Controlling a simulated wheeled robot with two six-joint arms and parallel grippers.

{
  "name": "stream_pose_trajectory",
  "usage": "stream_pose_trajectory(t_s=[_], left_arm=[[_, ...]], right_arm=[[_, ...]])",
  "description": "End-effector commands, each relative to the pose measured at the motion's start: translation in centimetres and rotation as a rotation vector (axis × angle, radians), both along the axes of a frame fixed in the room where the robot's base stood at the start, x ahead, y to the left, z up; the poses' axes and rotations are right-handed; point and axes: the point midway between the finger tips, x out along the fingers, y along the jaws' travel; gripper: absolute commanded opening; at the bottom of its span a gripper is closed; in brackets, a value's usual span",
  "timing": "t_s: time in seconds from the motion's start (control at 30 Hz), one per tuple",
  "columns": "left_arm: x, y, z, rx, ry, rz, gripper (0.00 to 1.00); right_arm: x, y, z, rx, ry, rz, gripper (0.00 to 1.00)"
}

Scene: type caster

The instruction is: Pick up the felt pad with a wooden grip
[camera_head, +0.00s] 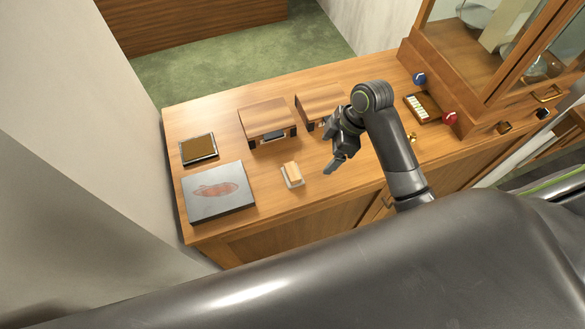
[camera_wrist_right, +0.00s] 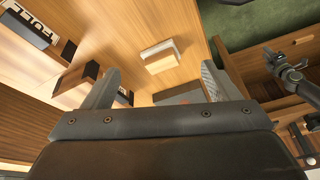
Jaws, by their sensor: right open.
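The felt pad with a wooden grip (camera_head: 292,174) lies on the wooden counter (camera_head: 225,225), a pale block on a light base. It also shows in the right wrist view (camera_wrist_right: 160,56), beyond and between the fingertips. My right gripper (camera_head: 336,148) is open and empty. In the head view it is to the right of the pad and appears above the counter, apart from it. In the right wrist view, a dark arm end at the right appears to be my left gripper (camera_wrist_right: 292,72); its jaws are too small to read.
A grey slab with a reddish mark (camera_head: 218,190) and a framed brown tray (camera_head: 198,149) are left of the pad. Two wooden-topped boxes (camera_head: 266,117) (camera_head: 318,104) stand behind. At right are a small tray (camera_head: 422,107), blue and red knobs, and a glass-fronted cabinet (camera_head: 480,50).

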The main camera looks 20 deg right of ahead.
Motion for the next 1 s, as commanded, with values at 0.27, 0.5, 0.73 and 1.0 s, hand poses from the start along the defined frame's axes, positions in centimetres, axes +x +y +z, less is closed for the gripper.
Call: stream_pose_trajectory(t_s=[0.27,0.5,0.73,1.0], left_arm=[[1.4,0.0,0.8,0.0,-0.023,-0.004,0.36],[0.9,0.0,-1.7,0.0,-0.015,-0.002,0.36],[0.8,0.0,-4.3,0.0,-0.013,-0.002,0.36],[0.7,0.0,-7.4,0.0,-0.012,-0.002,0.36]], right_arm=[[3.3,1.5,5.4,0.052,-0.046,0.358,0.82],[3.4,2.7,2.5,0.059,-0.045,0.383,0.82],[3.3,4.1,-0.6,0.058,-0.046,0.381,0.82],[3.2,5.5,-4.1,0.057,-0.047,0.379,0.82]])
